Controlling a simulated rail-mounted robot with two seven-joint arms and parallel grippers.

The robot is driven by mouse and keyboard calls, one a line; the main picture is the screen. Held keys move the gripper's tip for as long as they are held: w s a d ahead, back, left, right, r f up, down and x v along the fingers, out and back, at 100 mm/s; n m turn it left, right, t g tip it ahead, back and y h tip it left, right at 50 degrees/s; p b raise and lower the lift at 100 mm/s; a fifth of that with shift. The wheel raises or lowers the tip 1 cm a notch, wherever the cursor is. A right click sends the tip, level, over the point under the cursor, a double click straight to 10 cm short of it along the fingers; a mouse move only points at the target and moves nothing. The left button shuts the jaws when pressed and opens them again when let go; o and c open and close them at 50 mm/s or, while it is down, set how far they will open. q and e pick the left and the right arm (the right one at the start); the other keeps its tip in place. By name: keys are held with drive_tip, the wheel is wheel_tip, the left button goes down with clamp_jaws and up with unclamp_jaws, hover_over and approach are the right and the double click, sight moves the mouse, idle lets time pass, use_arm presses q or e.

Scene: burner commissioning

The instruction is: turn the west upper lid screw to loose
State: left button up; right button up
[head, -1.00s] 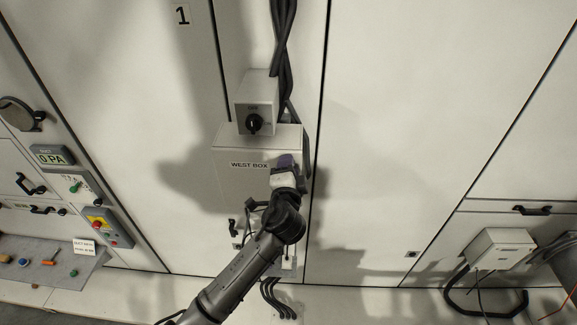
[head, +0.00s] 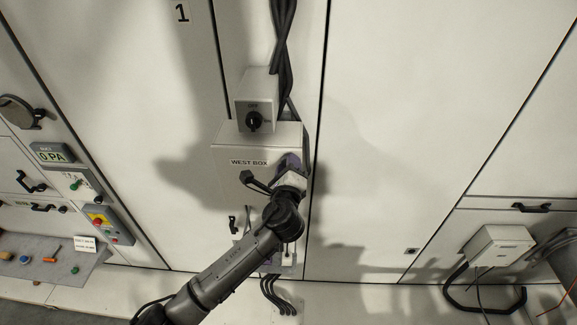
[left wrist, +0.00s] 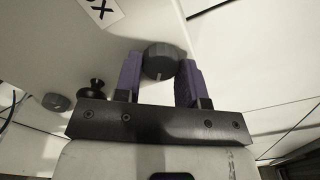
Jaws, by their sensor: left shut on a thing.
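The west box (head: 228,185) is a pale box with a "WEST BOX" label on the wall panel. My left gripper (head: 287,163) is at the upper right corner of its lid, right of the label. In the left wrist view, a dark grey round screw head (left wrist: 160,60) with a pale mark sits between the purple fingers of my left gripper (left wrist: 160,78), which are shut on it. By its place beside the label, this is the west upper lid screw. In the head view my gripper hides it. My right gripper is not in view.
A switch box (head: 257,95) with a black rotary knob stands above the west box, with black cables (head: 283,60) beside it. A control panel (head: 108,222) and a grey shelf (head: 40,270) are at left.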

use_arm(q)
drive_tip(key=m, duration=0.5)
drive_tip(key=shift+m, duration=0.3)
drive_tip(key=m, duration=0.4)
drive_tip(key=shift+a+f+m, duration=0.1)
drive_tip(key=shift+m, duration=0.6)
drive_tip(key=o, duration=0.9)
drive_tip(key=shift+s, duration=0.1)
drive_tip(key=s+b, duration=0.4)
drive_tip(key=s, duration=0.9)
drive_tip(key=shift+s+a, duration=0.3)
drive_tip(key=shift+a, duration=0.15)
